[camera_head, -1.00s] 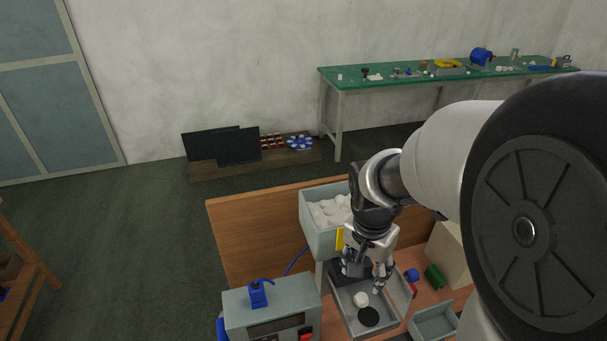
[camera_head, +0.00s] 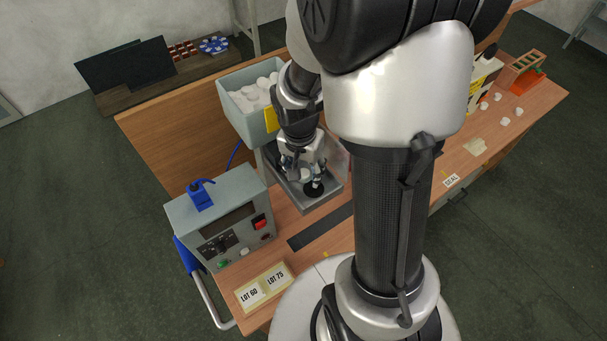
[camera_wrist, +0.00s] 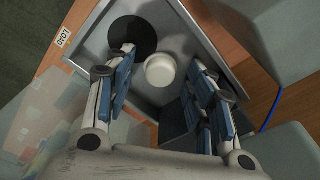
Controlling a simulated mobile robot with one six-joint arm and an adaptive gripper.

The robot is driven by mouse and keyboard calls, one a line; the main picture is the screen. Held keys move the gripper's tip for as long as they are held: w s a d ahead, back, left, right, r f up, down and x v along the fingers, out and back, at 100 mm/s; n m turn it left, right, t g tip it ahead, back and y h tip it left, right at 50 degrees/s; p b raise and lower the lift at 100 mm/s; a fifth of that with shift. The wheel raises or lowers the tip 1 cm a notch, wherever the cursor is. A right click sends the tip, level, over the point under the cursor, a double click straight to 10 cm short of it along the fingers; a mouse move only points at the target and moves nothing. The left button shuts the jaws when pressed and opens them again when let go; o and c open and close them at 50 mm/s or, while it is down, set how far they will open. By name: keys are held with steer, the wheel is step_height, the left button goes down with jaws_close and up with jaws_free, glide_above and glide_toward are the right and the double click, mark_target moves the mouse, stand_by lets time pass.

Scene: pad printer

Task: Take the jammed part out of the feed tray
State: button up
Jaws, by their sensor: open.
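The feed tray (camera_head: 327,204) is a grey metal box on the wooden bench, with a round black opening (camera_wrist: 131,34) in its floor. One white round part (camera_wrist: 160,70) lies on the tray floor beside that opening in the wrist view. My gripper (camera_wrist: 163,60) is open above the tray, its blue-padded fingers on either side of the part in that view. I cannot tell whether the fingers touch it. In the head view my gripper (camera_head: 311,180) reaches down into the tray and mostly hides the part.
A hopper (camera_head: 243,117) of white parts stands behind the tray. A grey control box (camera_head: 226,216) with a blue-handled top is at left, near a LOT 60/LOT 75 card (camera_head: 264,288). My arm hides much of the bench's middle.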

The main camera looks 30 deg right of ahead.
steer(key=c, duration=0.8)
steer(key=shift+r, duration=0.1)
